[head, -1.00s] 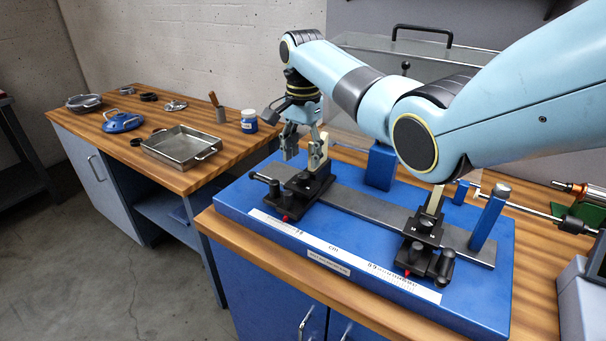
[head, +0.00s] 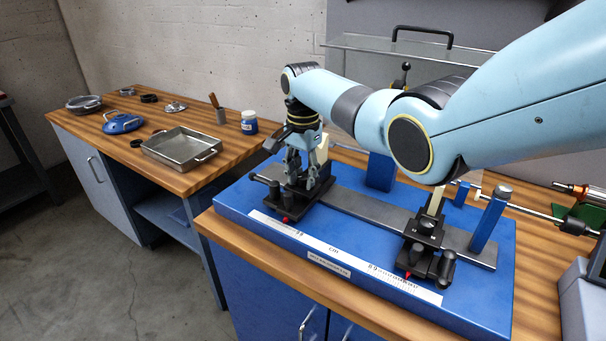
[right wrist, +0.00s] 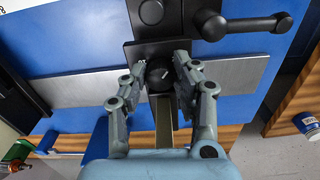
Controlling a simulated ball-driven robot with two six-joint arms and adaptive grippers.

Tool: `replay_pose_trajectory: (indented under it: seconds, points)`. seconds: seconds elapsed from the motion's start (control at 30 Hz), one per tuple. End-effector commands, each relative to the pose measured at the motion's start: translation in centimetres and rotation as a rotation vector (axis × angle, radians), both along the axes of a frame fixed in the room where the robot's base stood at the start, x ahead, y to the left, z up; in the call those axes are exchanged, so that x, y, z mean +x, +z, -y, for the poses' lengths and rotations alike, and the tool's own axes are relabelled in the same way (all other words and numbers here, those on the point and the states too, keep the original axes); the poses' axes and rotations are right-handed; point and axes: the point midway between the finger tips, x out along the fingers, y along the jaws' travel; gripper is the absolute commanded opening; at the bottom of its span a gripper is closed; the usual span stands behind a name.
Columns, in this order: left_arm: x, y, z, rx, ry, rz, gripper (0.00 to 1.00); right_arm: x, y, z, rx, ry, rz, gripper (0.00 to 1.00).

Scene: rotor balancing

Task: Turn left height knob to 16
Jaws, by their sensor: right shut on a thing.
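The left black support carriage (head: 283,206) stands on the grey rail of the blue balancing base (head: 262,190). My right gripper (head: 303,183) reaches down onto this carriage. In the right wrist view my right gripper (right wrist: 160,72) is shut on the small round black left height knob (right wrist: 158,78), with one finger on each side. A pale pointer line shows on the knob's top. A white mark beside the knob is partly visible, too small to read. In the head view the fingers hide the knob. My left gripper is not in view.
A similar right carriage (head: 424,242) stands farther along the rail. A blue post (head: 490,217) rises at the right. A side handle (right wrist: 262,25) sticks out from the left carriage. A metal tray (head: 182,147) lies on the other bench.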

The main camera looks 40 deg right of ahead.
Motion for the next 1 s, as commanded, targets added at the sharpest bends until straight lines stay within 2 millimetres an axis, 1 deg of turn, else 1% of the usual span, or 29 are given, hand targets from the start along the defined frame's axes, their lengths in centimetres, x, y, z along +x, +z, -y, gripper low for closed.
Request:
replay_pose_trajectory:
  seconds: [0.03, 0.07, 0.1, 0.27, 0.47, 1.0]
  points:
    - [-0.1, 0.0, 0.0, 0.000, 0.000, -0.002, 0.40, 0.0, 0.0, 0.0, 0.000, 0.000, 0.000, 0.04]
    - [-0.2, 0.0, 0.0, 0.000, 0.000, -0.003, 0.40, 0.0, 0.0, 0.0, 0.000, 0.000, 0.000, 0.00]
    - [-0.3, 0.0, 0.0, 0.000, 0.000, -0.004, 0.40, 0.0, 0.0, 0.0, 0.000, 0.000, 0.000, 0.00]
    - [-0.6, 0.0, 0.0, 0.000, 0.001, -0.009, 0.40, 0.0, 0.0, 0.0, 0.000, 0.009, 0.000, 0.00]
    - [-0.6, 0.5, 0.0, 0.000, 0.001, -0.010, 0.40, 0.0, 0.1, 0.0, 0.000, 0.076, 0.000, 0.00]
    - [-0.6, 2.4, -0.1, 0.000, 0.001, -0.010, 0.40, 0.0, 0.2, 0.1, 0.000, 0.468, 0.000, 0.00]
